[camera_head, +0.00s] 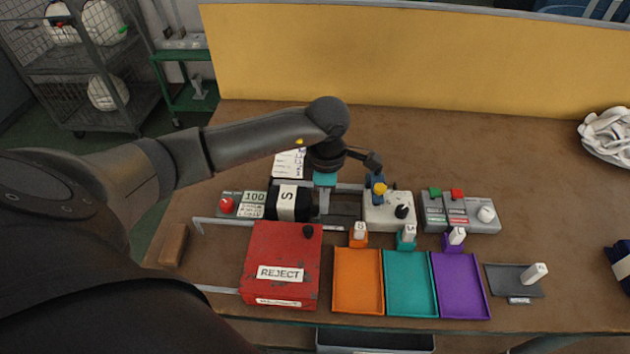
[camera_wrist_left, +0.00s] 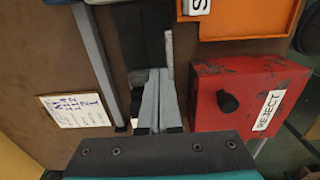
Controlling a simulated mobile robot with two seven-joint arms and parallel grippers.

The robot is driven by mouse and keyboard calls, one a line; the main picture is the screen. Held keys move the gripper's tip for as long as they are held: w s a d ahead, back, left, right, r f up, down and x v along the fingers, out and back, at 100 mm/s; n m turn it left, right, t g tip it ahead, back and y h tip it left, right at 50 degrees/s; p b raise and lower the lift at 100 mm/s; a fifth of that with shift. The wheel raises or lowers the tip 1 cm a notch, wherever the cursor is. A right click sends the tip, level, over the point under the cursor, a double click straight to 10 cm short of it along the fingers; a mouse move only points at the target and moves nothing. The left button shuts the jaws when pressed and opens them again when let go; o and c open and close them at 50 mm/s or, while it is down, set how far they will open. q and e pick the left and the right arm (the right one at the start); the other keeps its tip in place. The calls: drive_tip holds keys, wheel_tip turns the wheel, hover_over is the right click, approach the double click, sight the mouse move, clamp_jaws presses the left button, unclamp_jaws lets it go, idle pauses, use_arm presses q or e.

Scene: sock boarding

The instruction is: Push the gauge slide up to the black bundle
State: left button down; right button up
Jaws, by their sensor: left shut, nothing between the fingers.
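The black bundle (camera_head: 271,204), with a white band marked S, lies on the gauge (camera_head: 338,222), between the counter reading 100 and my left gripper. My left gripper (camera_head: 323,211) points down over the gauge, just right of the bundle. Its fingers are shut with nothing between them; they show in the left wrist view (camera_wrist_left: 158,128) over the dark track (camera_wrist_left: 146,45). The gauge slide is not clearly distinguishable at the fingers; they may hide it. Whether they touch it I cannot tell. The bundle is hidden in the left wrist view. My right gripper is not in view.
The red reject box (camera_head: 257,250) stands in front of the gauge. A beige control box (camera_head: 377,218) and a grey button box (camera_head: 432,221) stand to the right. Orange (camera_head: 358,280), teal (camera_head: 410,283) and purple (camera_head: 460,285) trays lie in front.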

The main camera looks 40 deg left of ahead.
use_arm(q)
drive_tip(key=shift+w+d, duration=0.3)
drive_tip(key=shift+d, duration=0.1)
wheel_tip(320, 180, up, 7)
drive_tip(key=p, duration=0.5)
idle(0.6)
